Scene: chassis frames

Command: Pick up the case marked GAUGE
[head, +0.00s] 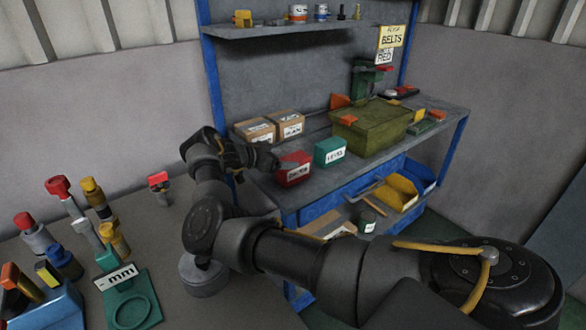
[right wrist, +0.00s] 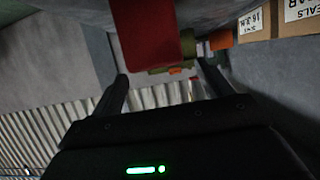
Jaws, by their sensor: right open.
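A red case (head: 294,168) with a white label stands near the front edge of the bench shelf; its print is too small to read surely. A teal case (head: 329,151) with a white label, which seems to read LEVEL, stands just right of it. My right gripper (head: 266,160) is open at the left side of the red case, pointing right towards it. In the right wrist view, the open gripper (right wrist: 167,74) shows the red case (right wrist: 150,35) ahead, in line with the gap between its fingers. I cannot tell whether they touch. My left gripper is not in view.
Two cardboard boxes (head: 274,127) stand behind the red case. A green toolbox (head: 370,125) fills the middle of the bench shelf (head: 385,160). Yellow and blue bins (head: 397,190) sit below. A grey table (head: 170,255) at left holds several coloured tools.

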